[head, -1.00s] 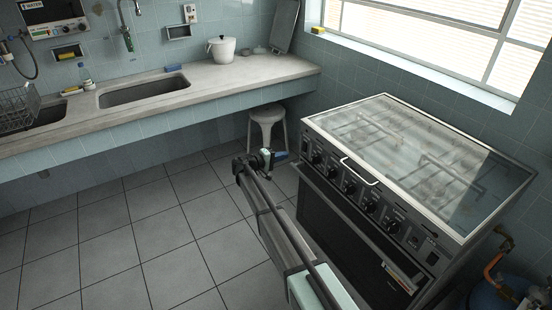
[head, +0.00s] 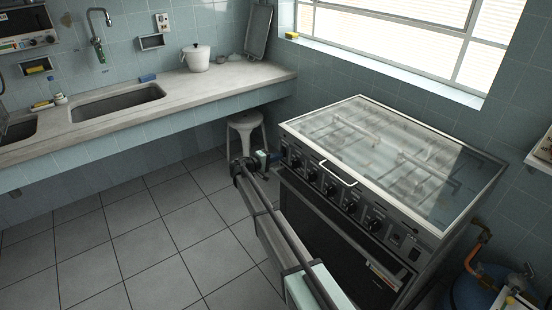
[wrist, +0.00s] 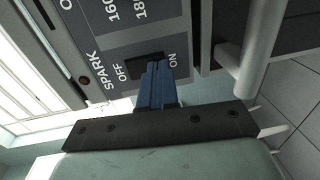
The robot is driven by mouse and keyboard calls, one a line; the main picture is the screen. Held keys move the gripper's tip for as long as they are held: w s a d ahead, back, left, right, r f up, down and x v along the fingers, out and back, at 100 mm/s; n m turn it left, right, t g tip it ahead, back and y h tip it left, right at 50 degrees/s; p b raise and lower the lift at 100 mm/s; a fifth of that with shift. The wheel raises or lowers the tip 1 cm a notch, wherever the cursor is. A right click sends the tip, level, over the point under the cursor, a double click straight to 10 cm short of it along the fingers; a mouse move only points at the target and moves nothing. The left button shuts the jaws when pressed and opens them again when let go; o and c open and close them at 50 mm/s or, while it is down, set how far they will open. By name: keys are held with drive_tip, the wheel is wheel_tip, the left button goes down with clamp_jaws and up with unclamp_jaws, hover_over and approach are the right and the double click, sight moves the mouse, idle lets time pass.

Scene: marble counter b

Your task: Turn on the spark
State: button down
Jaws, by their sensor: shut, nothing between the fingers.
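The spark switch (wrist: 146,62) is a small black rocker on the stove's dark panel, between the printed words OFF and ON, beside the word SPARK. My gripper (wrist: 155,72) is shut, with its blue fingers together and empty. In the wrist view its tips overlap the ON side of the switch; I cannot tell if they touch it. In the head view my gripper (head: 274,157) is at the left end of the front panel of the stove (head: 330,195). The switch cannot be made out there.
A glass lid (head: 390,150) covers the stove top, with a white handle (head: 338,174) at its front. Several knobs line the panel. A white stool (head: 245,124) stands behind my gripper, below the counter (head: 220,85). The tiled floor (head: 150,230) at left is clear.

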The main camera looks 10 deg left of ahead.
drive_tip(key=shift+w+d+f, duration=0.1)
drive_tip(key=shift+w+d, duration=0.05)
drive_tip(key=f+v, duration=0.3)
drive_tip(key=v, duration=1)
drive_tip(key=shift+s+a, duration=0.4)
drive_tip(key=shift+f, duration=0.1)
